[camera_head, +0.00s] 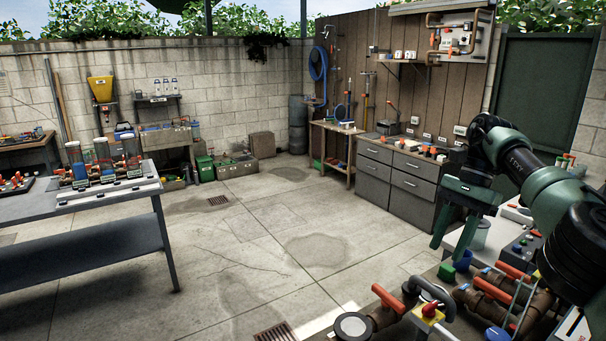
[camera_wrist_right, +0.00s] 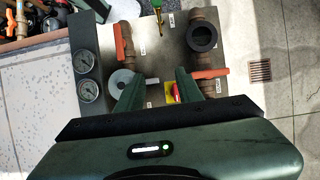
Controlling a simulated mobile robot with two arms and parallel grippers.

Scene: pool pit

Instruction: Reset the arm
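My right gripper (camera_head: 447,226) comes in from the right in the head view. Its green fingers point down and stand apart, with nothing seen between them. In the right wrist view the gripper (camera_wrist_right: 158,88) is also open, above a panel (camera_wrist_right: 150,55) with pipes and valves. A grey round fitting (camera_wrist_right: 125,80) lies by the left finger, and a red-and-yellow part (camera_wrist_right: 172,92) shows beside the right finger. I cannot tell whether the fingers touch anything. My left gripper is not in view.
Red-handled valves (camera_head: 388,297) and pipes crowd the near right. A grey table (camera_head: 110,195) with clear cylinders stands at the left. Grey drawer cabinets (camera_head: 395,185) stand against the wooden wall. The concrete floor between is open, with drain grates (camera_head: 275,332).

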